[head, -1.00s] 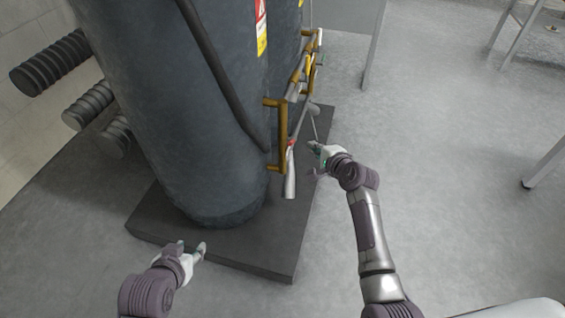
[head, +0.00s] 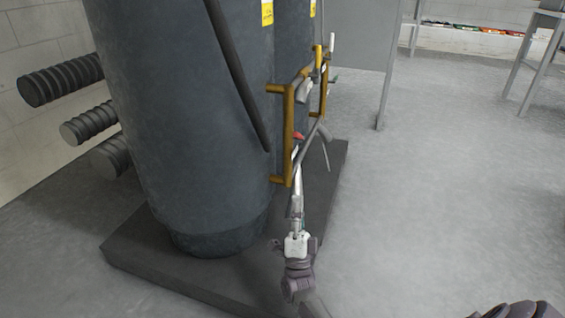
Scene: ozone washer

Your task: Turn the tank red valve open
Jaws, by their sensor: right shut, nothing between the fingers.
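The tall dark tank (head: 185,110) stands on a dark slab, with brass piping (head: 289,135) on its right side. My left gripper is out of view.
The dark slab (head: 165,262) spreads around the tank's foot. Black ribbed pipes (head: 62,78) stick out at the left by the wall. Another tank stands behind. A grey panel (head: 355,40) stands at the back. The floor (head: 430,190) on the right is clear.

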